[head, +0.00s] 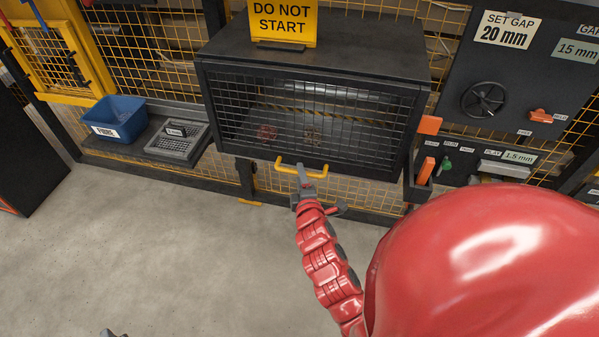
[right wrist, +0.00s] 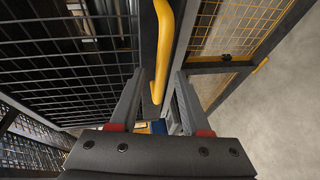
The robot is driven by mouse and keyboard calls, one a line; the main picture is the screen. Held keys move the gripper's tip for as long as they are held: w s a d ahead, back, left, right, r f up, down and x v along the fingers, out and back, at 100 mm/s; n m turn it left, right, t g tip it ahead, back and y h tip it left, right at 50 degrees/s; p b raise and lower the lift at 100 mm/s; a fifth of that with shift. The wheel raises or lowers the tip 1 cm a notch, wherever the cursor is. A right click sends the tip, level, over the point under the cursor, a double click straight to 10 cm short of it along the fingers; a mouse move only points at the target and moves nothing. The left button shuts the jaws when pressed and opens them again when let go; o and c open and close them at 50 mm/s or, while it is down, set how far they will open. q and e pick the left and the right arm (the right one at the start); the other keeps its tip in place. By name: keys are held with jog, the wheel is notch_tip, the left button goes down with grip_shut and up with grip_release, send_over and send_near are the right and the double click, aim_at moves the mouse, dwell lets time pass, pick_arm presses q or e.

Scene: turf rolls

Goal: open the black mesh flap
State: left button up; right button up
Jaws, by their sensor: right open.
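The black mesh flap (head: 310,120) closes the front of a dark cabinet and hangs down shut. A yellow bar handle (head: 290,163) sits at its lower edge. My right gripper (head: 303,172) is at the handle, in front of the flap. In the right wrist view the mesh (right wrist: 60,60) fills the left side, and the handle (right wrist: 164,40) runs into the gap between the open fingers of my right gripper (right wrist: 157,85). I cannot tell whether the fingers touch it. A small grey tip at the bottom left edge of the head view seems to be my left gripper (head: 112,333); its jaws cannot be judged.
A yellow "DO NOT START" sign (head: 283,22) stands on the cabinet. A blue bin (head: 116,115) and a grey tray (head: 178,146) are on a ledge to the left. A control panel with a handwheel (head: 483,99) is at right. The concrete floor (head: 150,240) is clear.

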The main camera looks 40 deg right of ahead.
jog(key=shift+x, duration=1.1)
jog(key=shift+f, duration=0.1)
grip_shut()
dwell(0.6)
